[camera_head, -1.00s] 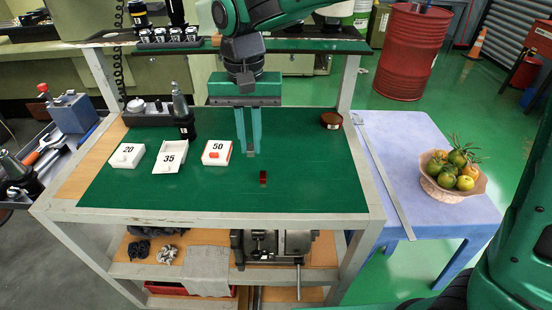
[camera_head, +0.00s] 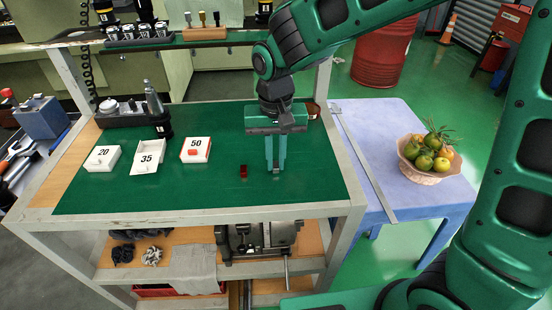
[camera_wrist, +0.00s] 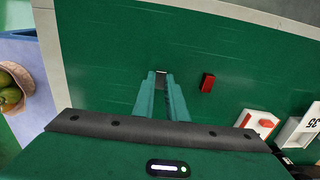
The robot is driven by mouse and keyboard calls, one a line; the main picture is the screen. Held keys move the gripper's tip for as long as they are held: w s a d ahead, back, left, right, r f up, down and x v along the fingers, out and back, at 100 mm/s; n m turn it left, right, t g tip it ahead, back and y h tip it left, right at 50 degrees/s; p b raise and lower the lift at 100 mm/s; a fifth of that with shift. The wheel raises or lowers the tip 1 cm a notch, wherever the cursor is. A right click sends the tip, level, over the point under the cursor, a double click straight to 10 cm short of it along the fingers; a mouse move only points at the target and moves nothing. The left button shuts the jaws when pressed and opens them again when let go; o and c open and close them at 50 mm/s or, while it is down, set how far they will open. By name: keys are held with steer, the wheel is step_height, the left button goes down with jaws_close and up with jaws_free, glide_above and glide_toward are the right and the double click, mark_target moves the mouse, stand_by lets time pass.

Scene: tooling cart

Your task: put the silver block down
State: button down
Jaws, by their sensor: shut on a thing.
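My gripper (camera_head: 276,170) is shut on the small silver block (camera_wrist: 161,79), which shows between the fingertips in the wrist view. My gripper (camera_wrist: 161,82) points down over the green mat (camera_head: 215,190) near the right part of the cart top. The fingertips are low, close to the mat. I cannot tell whether the block touches it. Most of the block is hidden by the fingers.
A dark red block (camera_head: 243,172) stands on the mat left of my gripper. White boxes marked 20 (camera_head: 102,158), 35 (camera_head: 147,156) and 50 (camera_head: 196,149) are farther left. A blue table (camera_head: 370,130) with a fruit basket (camera_head: 430,172) adjoins on the right.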

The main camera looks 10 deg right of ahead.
mark_target(276, 165)
steer(key=shift+f, duration=0.2)
steer(key=shift+f, duration=0.1)
steer(key=c, duration=1.8)
jaws_free()
steer(key=shift+o, duration=0.2)
step_height(276, 165, up, 12)
